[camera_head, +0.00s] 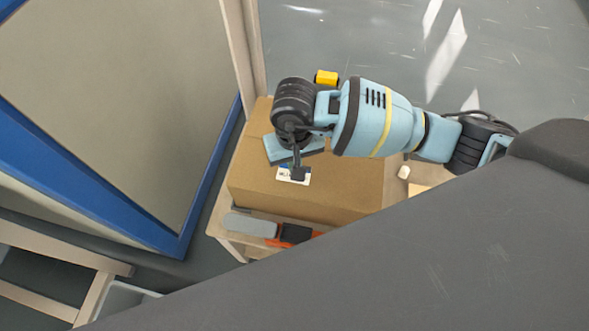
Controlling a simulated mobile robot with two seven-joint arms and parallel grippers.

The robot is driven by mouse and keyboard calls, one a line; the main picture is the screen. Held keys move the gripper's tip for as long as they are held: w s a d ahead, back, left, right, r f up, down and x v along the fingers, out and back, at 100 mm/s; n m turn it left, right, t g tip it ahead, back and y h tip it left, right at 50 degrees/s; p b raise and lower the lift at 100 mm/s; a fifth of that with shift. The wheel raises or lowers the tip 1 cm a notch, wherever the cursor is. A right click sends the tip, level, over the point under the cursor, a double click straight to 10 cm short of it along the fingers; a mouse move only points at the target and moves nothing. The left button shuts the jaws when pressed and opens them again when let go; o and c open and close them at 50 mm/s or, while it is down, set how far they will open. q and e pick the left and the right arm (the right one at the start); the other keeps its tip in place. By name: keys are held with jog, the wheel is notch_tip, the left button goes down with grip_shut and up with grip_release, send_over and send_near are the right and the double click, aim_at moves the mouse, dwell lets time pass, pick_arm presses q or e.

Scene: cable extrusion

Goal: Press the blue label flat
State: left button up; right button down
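A closed brown cardboard box (335,190) sits on a light wooden table. A small label (284,176), white with a blue part, lies on top of the box near its middle. My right arm reaches in from the right. Its gripper (299,174) points down over the label, and its dark fingertip covers part of it. I cannot tell whether the tip touches the label. The fingers overlap in this view, so their opening is unclear. Whether the label lies fully flat is too small to tell. My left gripper is out of view.
A grey, black and orange tool (270,230) lies on the table edge in front of the box. A yellow object (326,77) shows behind the box. A small white item (403,172) is right of it. A large blue-framed panel (110,90) stands at left.

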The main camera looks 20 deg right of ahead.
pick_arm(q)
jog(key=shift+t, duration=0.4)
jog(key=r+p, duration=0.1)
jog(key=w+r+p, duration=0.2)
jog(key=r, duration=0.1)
pick_arm(e)
notch_tip(320, 180, up, 6)
jog(key=shift+r, duration=0.25)
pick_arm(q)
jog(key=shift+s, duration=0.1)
